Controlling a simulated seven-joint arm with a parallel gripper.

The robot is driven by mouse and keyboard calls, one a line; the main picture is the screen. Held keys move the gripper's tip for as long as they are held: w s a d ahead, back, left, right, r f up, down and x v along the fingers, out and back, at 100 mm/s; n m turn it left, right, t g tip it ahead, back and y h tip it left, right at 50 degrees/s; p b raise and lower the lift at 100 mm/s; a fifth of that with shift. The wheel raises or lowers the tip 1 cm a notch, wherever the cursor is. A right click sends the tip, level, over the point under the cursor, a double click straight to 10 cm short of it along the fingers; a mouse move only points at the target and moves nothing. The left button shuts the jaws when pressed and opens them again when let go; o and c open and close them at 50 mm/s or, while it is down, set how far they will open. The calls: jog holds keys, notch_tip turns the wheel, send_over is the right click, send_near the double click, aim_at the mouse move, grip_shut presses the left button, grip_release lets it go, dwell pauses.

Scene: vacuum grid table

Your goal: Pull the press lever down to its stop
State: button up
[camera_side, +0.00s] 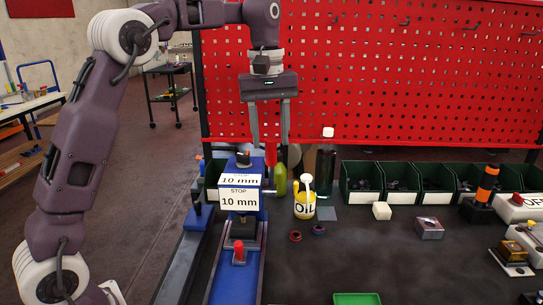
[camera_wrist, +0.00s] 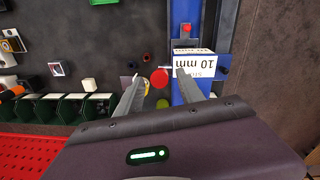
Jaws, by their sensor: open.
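The press (camera_side: 240,199) is a blue machine with white signs reading "STOP 10 mm"; it also shows in the wrist view (camera_wrist: 195,62). Its lever ends in a red handle (camera_side: 271,155), upright behind the signs at their upper right. In the wrist view the round red end of the handle (camera_wrist: 160,78) lies between the fingertips. My gripper (camera_side: 270,143) points down, open, with a finger on each side of the handle's top; it also shows in the wrist view (camera_wrist: 159,77). I cannot tell whether either finger touches the handle. The lever's lower part is hidden.
A yellow oil can (camera_side: 304,209) and a green bottle (camera_side: 279,180) stand close right of the lever. A dark bottle (camera_side: 325,168) stands behind. Green bins (camera_side: 362,197) line the back, before a red perforated panel (camera_side: 400,75). The table's middle is mostly clear.

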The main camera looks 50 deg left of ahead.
aim_at(272, 167)
notch_tip(272, 167, down, 5)
jog(key=shift+w+d+f, duration=0.1)
jog(key=shift+f, duration=0.1)
jog(key=shift+c, duration=0.3)
grip_shut()
jog(key=shift+r, duration=0.1)
dwell(1.0)
